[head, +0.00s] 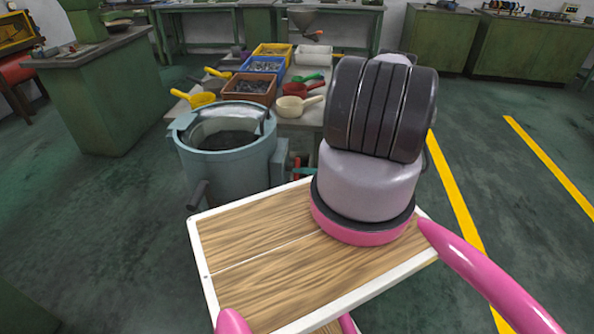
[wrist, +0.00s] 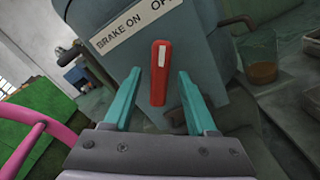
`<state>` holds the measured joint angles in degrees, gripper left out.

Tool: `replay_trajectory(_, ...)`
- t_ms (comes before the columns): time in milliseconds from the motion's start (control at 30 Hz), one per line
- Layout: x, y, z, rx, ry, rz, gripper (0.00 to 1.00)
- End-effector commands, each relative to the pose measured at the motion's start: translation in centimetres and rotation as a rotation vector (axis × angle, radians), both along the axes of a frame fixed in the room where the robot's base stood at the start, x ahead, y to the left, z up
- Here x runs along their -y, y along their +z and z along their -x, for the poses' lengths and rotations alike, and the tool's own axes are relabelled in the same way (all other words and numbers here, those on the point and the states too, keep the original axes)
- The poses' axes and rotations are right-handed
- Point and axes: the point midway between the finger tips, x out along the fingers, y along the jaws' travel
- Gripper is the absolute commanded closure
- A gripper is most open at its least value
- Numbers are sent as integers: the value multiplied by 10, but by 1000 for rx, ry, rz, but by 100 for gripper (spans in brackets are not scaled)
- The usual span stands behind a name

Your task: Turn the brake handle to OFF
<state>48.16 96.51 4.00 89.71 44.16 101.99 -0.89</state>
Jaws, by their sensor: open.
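The red brake handle (wrist: 158,88) stands nearly upright in the wrist view, with a white stripe near its top. It is on the blue-grey machine face (wrist: 215,75), below a tilted white label (wrist: 128,30) reading "BRAKE ON" and a partly cut-off "OF". The handle's top lies below the gap between the two words. My gripper (wrist: 159,75) is open, with one teal finger on each side of the handle and visible gaps to both. The teal round machine (head: 225,155) shows in the head view, where my arm hides most of my gripper and the handle.
Behind the machine, a table holds yellow, blue (head: 262,66) and brown (head: 248,88) bins and several coloured scoops. A green cabinet (head: 100,100) stands at the left. Open floor with yellow lines (head: 550,155) lies at the right.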

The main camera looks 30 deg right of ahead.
Motion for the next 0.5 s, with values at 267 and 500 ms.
replay_trajectory(267, 49, 0, 32, 0, -4, 1, 43)
replay_trajectory(500, 73, 0, 48, 0, -3, 0, 43)
